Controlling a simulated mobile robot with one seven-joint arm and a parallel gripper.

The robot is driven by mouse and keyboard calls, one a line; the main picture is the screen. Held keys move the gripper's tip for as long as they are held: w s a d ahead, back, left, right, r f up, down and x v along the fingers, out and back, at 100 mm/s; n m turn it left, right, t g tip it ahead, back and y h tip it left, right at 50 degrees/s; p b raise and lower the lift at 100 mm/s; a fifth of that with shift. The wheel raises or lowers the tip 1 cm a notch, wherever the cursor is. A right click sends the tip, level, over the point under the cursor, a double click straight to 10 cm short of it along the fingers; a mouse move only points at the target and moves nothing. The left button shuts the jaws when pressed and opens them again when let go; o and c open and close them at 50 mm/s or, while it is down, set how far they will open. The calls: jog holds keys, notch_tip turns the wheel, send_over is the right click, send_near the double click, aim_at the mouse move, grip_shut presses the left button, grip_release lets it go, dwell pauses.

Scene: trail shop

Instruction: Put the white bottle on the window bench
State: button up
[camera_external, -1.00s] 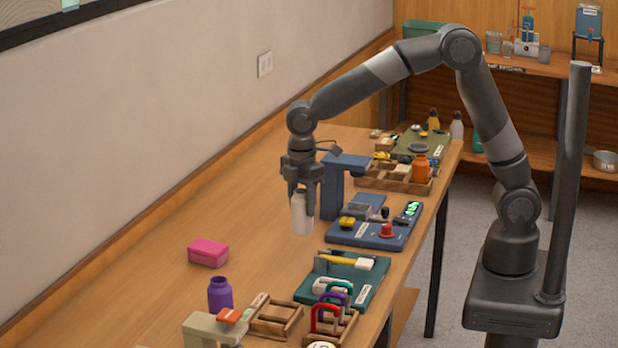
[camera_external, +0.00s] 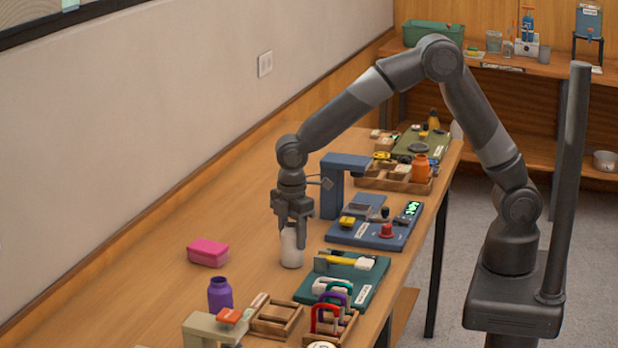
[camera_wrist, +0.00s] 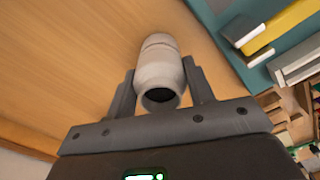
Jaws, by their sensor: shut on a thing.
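The white bottle (camera_external: 291,251) is upright between the fingers of my gripper (camera_external: 291,238), over the long wooden bench (camera_external: 170,310) beside the wall. Its base is at or just above the bench top; I cannot tell if it touches. In the wrist view the bottle (camera_wrist: 158,62) lies between the two fingers of my gripper (camera_wrist: 157,85), its dark open end towards the camera. The fingers hide part of its upper body in the external view. No label tells me which bench is the window bench.
A pink box (camera_external: 208,252) and a purple bottle (camera_external: 220,294) stand to the left. A green board with tools (camera_external: 343,282) lies close right of the bottle. A blue stand (camera_external: 332,190) rises behind. Bare wood lies between the pink box and the white bottle.

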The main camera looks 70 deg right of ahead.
jog(key=o, duration=1.1)
jog(key=shift+f, duration=0.1)
notch_tip(320, 180, up, 12)
jog(key=shift+d+r, duration=0.1)
jog(key=shift+r, duration=0.2)
jog(key=s+d+r+m+t, duration=0.2)
jog(key=s+d+r+m, duration=0.25)
jog(key=s+d, duration=0.45)
jog(key=s+d+r+m+t, duration=0.2)
jog(key=s+d+r+m, duration=0.25)
jog(key=s+d, duration=0.45)
jog(key=s+d+f+m+t, duration=0.1)
jog(key=s+d+f+m, duration=0.1)
jog(key=s, duration=0.8)
jog(key=shift+d+f+m+t, duration=0.3)
jog(key=shift+d+m, duration=0.2)
jog(key=shift+d, duration=0.15)
